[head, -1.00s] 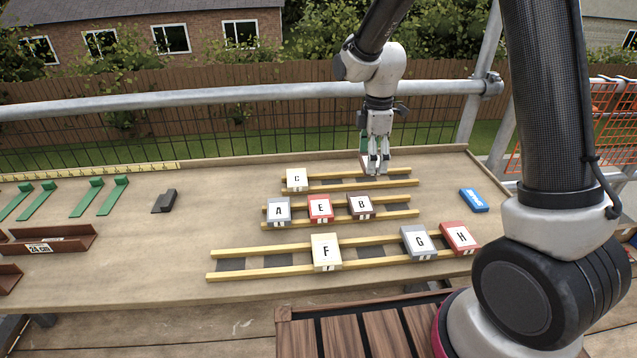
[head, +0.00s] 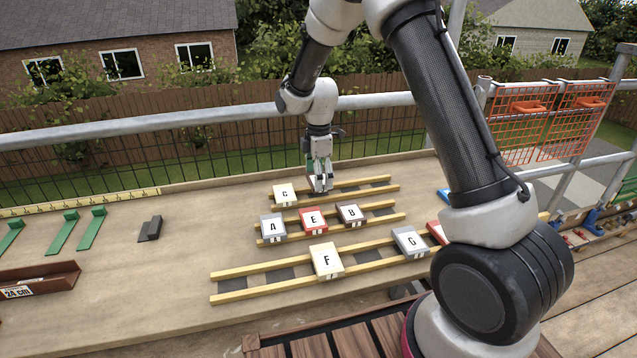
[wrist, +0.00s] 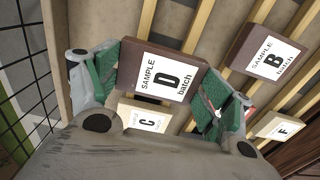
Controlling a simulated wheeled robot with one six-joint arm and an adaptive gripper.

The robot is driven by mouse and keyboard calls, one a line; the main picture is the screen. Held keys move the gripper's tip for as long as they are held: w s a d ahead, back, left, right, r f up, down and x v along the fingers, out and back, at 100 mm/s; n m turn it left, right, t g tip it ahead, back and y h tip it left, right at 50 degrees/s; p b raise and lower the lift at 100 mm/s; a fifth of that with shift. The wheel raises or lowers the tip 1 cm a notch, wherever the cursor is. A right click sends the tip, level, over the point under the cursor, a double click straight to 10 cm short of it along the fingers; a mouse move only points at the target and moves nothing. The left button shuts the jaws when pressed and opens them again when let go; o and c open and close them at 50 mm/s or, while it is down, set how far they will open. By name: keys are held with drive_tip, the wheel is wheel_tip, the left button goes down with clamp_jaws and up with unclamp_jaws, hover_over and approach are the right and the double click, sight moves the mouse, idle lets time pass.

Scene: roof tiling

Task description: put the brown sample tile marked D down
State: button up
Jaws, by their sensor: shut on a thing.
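The brown sample tile marked D (wrist: 140,84) fills the middle of the wrist view, its white label facing up. My gripper (wrist: 160,92) is shut on it, with a green pad at either side. In the head view my gripper (head: 320,184) is over the back rack (head: 362,182), just right of the cream tile marked C (head: 284,194). Whether the tile touches the rails cannot be told.
The middle rack holds tiles A (head: 272,227), E (head: 313,220) and brown B (head: 351,215). The front rack holds F (head: 326,262) and G (head: 410,241). The back rack's right part is empty. A dark block (head: 150,229) lies on the table at left.

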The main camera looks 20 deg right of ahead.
drive_tip(key=shift+f, duration=1.1)
drive_tip(key=shift+f, duration=0.4)
drive_tip(key=o, duration=1.1)
